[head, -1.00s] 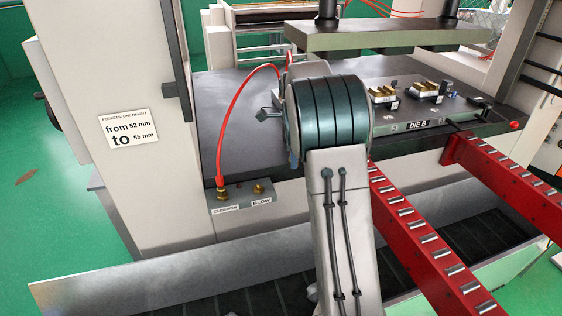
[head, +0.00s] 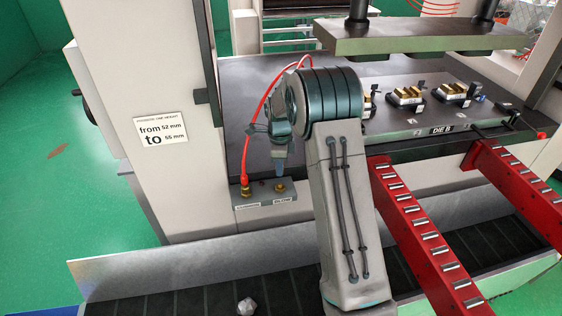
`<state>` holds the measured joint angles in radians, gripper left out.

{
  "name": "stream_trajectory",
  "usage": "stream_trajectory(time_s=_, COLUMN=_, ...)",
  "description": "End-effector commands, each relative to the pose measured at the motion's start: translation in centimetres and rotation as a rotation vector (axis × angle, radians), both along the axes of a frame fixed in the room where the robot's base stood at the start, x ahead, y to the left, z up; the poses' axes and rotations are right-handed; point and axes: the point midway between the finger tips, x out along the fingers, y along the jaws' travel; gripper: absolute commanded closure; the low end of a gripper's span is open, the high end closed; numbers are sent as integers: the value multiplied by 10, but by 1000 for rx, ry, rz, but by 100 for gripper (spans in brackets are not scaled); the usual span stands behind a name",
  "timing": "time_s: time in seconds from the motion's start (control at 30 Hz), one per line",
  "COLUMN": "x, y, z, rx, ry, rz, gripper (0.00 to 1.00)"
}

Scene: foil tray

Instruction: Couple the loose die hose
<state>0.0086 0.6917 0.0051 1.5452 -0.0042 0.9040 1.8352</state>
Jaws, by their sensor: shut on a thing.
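A red hose (head: 262,95) rises from the brass fitting marked CUSHION (head: 245,190) and arcs up behind my arm, where its far part is hidden. A second brass fitting (head: 280,187), with a label that seems to read BLOW, sits to its right on the same grey block (head: 262,203). No hose shows on this fitting. My gripper (head: 279,167) points down just above it, with a small gap in the picture. It is shut; what it holds is mostly hidden, seemingly the loose hose end. DIE B (head: 440,131) is on the press bed to the right.
Brass-topped die blocks (head: 407,97) stand on the dark bed (head: 235,105), under the raised upper plate (head: 420,38). Two red roller rails (head: 425,235) run forward at the right. A sign (head: 161,129) on the press column gives a 52 to 55 mm range.

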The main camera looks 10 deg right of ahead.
Motion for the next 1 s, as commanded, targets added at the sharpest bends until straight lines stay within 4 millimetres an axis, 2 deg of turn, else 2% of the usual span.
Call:
stream_trajectory(time_s=0.5, x=0, y=4, z=-50, rx=1, ry=2, rz=5, gripper=100)
stream_trajectory(time_s=0.7, x=0, y=3, z=-57, rx=0, ry=1, rz=4, gripper=100)
stream_trajectory(time_s=1.0, x=0, y=3, z=-56, rx=0, ry=1, rz=4, gripper=100)
